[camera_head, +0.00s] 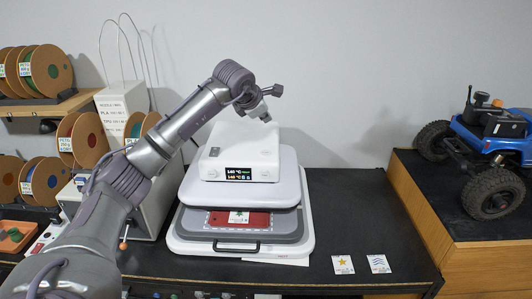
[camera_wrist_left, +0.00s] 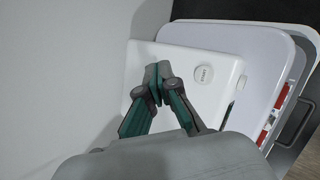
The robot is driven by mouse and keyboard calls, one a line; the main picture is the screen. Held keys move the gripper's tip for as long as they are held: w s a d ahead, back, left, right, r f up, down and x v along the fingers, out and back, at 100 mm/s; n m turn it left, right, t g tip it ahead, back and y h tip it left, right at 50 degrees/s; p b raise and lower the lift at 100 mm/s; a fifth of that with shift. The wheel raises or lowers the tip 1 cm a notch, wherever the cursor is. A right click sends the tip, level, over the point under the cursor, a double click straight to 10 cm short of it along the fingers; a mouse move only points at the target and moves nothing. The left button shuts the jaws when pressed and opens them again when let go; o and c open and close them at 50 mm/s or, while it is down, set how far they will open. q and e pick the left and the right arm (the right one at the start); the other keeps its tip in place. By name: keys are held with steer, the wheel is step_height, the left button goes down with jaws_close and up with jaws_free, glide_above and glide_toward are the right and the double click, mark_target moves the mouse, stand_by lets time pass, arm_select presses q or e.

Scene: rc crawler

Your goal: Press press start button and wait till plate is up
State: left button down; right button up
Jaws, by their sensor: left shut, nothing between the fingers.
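The white heat press (camera_head: 214,160) stands on the black bench with a lit display (camera_head: 251,174) on its front. Its upper plate (camera_head: 285,187) is above the grey lower bed (camera_head: 292,228); a red piece with a green and white patch (camera_head: 222,219) lies on the bed, its back part hidden. I cannot tell how wide the gap is. The round start button (camera_wrist_left: 203,75) is on the housing top in the left wrist view. My left gripper (camera_head: 266,119) is shut and empty over the housing top; its fingertips (camera_wrist_left: 158,84) are beside the button, apart from it in the picture. My right gripper is out of view.
Filament spools (camera_head: 83,139) and a white box (camera_head: 122,108) stand at left. A blue RC crawler (camera_head: 491,139) stands on a raised wooden block at right. Two small cards, one with a star (camera_head: 342,264) and one with waves (camera_head: 378,263), lie on the bench at front right.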

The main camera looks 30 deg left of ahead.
mark_target(268, 151)
arm_select(q)
steer(key=shift+f, duration=0.1)
step_height(268, 151, down, 9)
steer(key=b, duration=0.6)
steer(key=shift+r, duration=0.2)
steer(key=shift+f, duration=0.1)
stand_by(1.0)
steer(key=shift+f+b, duration=0.35)
steer(key=shift+b, duration=0.1)
steer(key=shift+f+b, duration=0.45)
steer(key=shift+f, duration=0.05)
stand_by(0.5)
steer(key=shift+r, duration=0.1)
steer(key=shift+r+p, duration=0.6)
steer(key=shift+r, duration=0.2)
